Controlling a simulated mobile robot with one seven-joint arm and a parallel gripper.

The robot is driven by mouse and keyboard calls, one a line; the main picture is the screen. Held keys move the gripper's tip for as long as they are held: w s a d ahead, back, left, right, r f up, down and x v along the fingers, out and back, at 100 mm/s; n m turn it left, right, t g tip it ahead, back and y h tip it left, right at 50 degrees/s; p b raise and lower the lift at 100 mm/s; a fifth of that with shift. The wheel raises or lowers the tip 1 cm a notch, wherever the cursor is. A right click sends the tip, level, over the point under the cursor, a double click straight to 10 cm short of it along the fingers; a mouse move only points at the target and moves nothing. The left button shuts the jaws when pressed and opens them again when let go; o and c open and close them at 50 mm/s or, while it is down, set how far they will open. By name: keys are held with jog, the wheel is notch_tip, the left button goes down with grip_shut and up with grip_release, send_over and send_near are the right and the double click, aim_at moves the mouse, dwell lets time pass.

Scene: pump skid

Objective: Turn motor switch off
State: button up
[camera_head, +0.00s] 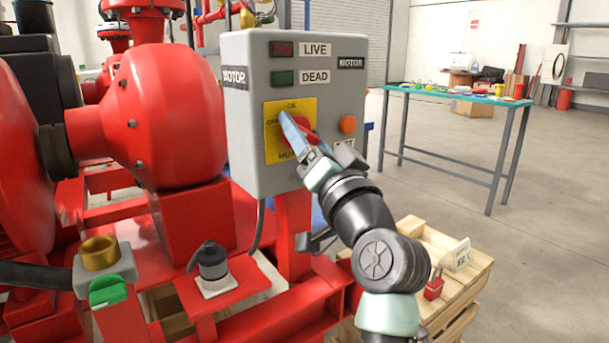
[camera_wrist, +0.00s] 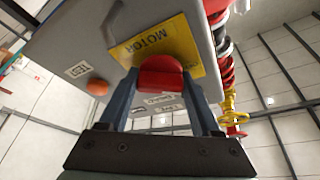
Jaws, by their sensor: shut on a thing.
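The motor switch has a red handle (camera_head: 303,134) on a yellow plate (camera_head: 271,133), on the front of the grey control box (camera_head: 240,150). My gripper (camera_head: 292,128) is at the switch from the front, with its blue fingers by the red handle. In the wrist view my gripper (camera_wrist: 160,88) has one finger on each side of the red handle (camera_wrist: 161,70) and is shut on it. The fingers hide part of the handle and plate, so I cannot tell the handle's exact position.
A red LIVE lamp (camera_head: 284,49) and a green DEAD lamp (camera_head: 284,78) sit above the switch; both look dim. An orange button (camera_head: 348,124) is right of it. A red pump (camera_head: 165,115) stands left. A wooden crate (camera_head: 468,280) stands low at right, beside open floor.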

jog(key=n+y+b, duration=0.1)
jog(key=b, duration=0.1)
jog(key=n+b, duration=0.1)
jog(key=n, duration=0.1)
jog(key=n+y+b, duration=0.1)
jog(key=n+b, duration=0.1)
jog(key=shift+f+g+y+b, duration=0.3)
jog(key=shift+f+b, duration=0.05)
jog(key=shift+f, duration=0.05)
jog(key=n+b, duration=0.1)
jog(key=n+y+b, duration=0.1)
jog(key=n, duration=0.1)
jog(key=n+g+y+b, duration=0.1)
jog(key=shift+r, duration=0.3)
jog(key=shift+n, duration=0.5)
jog(key=o, duration=1.4)
jog(key=shift+r, duration=0.1)
jog(key=shift+s, duration=0.1)
jog(key=p+v, duration=0.3)
jog(key=v, duration=1)
jog(key=shift+p, duration=0.3)
